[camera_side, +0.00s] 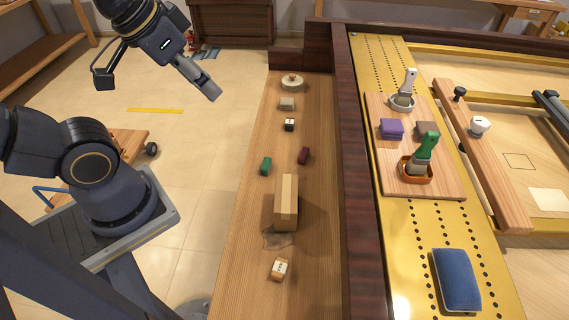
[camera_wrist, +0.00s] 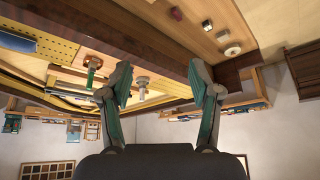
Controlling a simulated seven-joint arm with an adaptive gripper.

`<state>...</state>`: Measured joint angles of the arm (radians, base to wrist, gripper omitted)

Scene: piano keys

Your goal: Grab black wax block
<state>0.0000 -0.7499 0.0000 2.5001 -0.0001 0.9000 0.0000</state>
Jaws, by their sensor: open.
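The black wax block (camera_side: 289,124) is a small dark block with a white label on top, lying on the wooden ledge in the side view. In the wrist view, a small dark block with a pale face (camera_wrist: 206,25) near the top seems to be the same one. My gripper (camera_side: 210,89) is raised in the air to the left of the ledge, well apart from the block. In the wrist view my gripper (camera_wrist: 158,78) has its two fingers spread wide, with nothing between them.
On the ledge, a grey block (camera_side: 287,104) and a round pale disc (camera_side: 291,83) lie behind the black block. A dark red block (camera_side: 303,155), a green block (camera_side: 265,166) and a cardboard box (camera_side: 286,203) lie nearer. A tall dark wooden wall (camera_side: 355,180) borders the ledge's right.

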